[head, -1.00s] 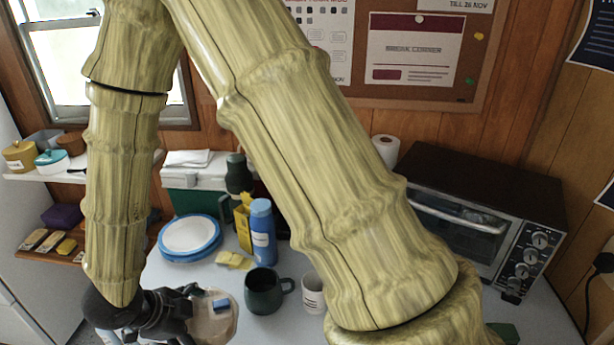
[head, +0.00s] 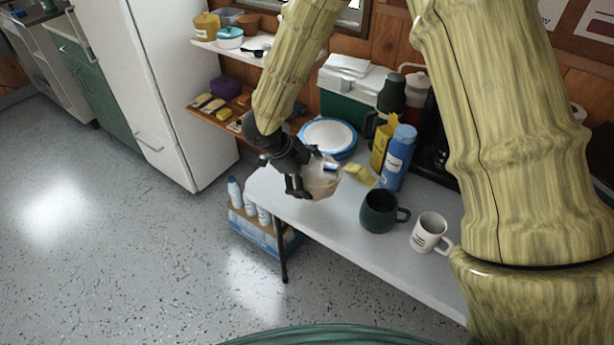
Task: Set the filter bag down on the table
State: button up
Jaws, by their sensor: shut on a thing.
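My gripper (head: 307,173) is at the left end of the table (head: 330,222). Its dark fingers are shut on a pale beige pouch with a small blue patch, which I take for the filter bag (head: 321,184). The bag is at or just above the table's front left edge, in front of the plates. I cannot tell whether it touches the table. The fingers hide part of it.
Blue-rimmed plates (head: 328,137), a yellow cloth-like item (head: 360,174), a blue bottle (head: 398,158), a yellow carton (head: 381,146), a green mug (head: 379,212) and a white mug (head: 429,233) stand on the table. Bare tabletop lies left of the green mug. Bottled water (head: 262,232) sits below.

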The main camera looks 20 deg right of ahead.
jog(key=shift+w+d, duration=0.2)
jog(key=shift+w, duration=0.95)
notch_tip(320, 180, down, 4)
jog(key=shift+r+p, duration=0.15)
jog(key=shift+p, duration=0.25)
jog(key=shift+s, duration=0.1)
jog(key=o, duration=0.7)
jog(key=v, duration=1.2)
jog(key=shift+b, duration=0.45)
jog(key=shift+r, duration=0.1)
